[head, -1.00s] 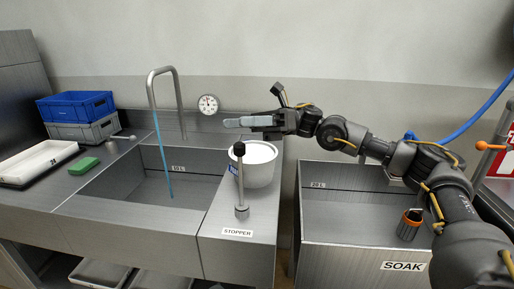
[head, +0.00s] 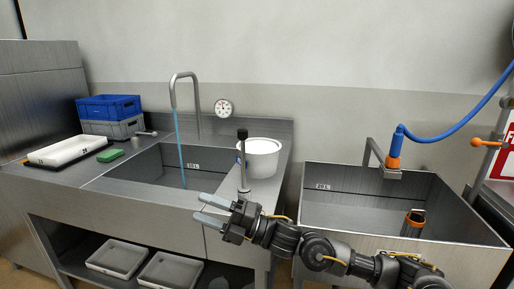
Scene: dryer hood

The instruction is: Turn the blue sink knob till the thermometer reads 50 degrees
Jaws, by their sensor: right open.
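The round white thermometer dial (head: 224,108) is on the wall behind the sink (head: 110,190); its reading is too small to make out. A blue stream of water (head: 180,145) runs from the tall bent faucet (head: 197,100) into the basin. I cannot clearly pick out a blue sink knob; a small blue patch (head: 238,160) shows between the stopper lever and the white pot, perhaps a label. My right gripper (head: 204,209) is open and empty, its pale fingers pointing left in front of the sink's front edge. My left gripper is out of view.
The stopper lever (head: 243,160) stands upright on the counter, before the white pot (head: 263,160). The soak sink (head: 330,206) is on the right, with a blue hose (head: 455,128) above it. Blue and grey crates, a white tray and a green sponge sit left.

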